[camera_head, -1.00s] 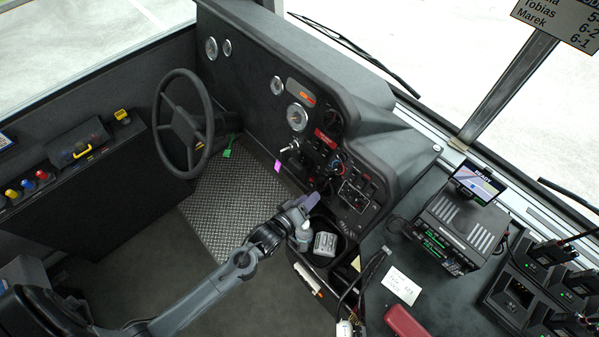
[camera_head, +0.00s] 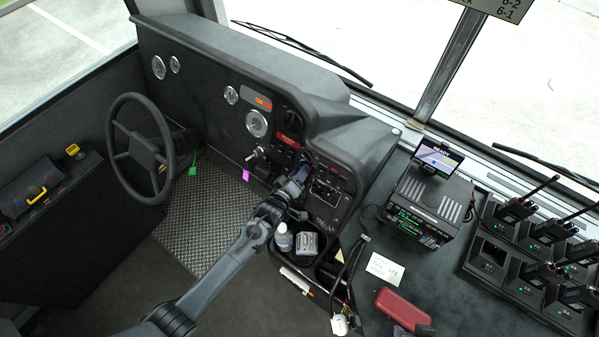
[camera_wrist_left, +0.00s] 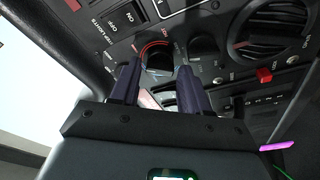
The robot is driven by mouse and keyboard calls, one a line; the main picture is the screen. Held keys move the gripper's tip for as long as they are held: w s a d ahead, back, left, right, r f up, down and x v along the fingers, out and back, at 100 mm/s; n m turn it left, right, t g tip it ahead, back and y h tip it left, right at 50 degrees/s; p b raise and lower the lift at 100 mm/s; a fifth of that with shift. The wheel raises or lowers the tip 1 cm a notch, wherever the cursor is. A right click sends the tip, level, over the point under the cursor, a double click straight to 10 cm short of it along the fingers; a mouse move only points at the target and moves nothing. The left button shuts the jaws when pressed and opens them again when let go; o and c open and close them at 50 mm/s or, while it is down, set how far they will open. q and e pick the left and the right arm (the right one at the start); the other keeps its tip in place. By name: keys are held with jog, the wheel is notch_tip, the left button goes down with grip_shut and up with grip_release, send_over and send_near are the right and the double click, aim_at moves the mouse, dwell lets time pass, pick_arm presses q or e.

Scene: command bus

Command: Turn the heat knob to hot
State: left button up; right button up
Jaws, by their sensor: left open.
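The heat knob (camera_wrist_left: 159,58) is a dark round knob with a red and blue arc around it on the dashboard panel. In the left wrist view it shows between the two fingertips of my left gripper (camera_wrist_left: 157,76). The fingers are open, one on each side of the knob's outline; I cannot tell whether they touch it. In the head view my left gripper (camera_head: 301,174) is in front of the dashboard panel (camera_head: 333,150) and hides the knob there. My right gripper is not in view.
A bottle (camera_head: 283,238) and a cup-holder bin stand below the arm. The steering wheel (camera_head: 140,148) is at left.

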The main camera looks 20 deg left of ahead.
pick_arm(q)
jog(key=shift+w+f, duration=0.1)
jog(key=shift+w, duration=0.2)
jog(key=c, duration=0.8)
jog(key=shift+o, duration=0.2)
pick_arm(e)
jog(key=shift+a, duration=0.1)
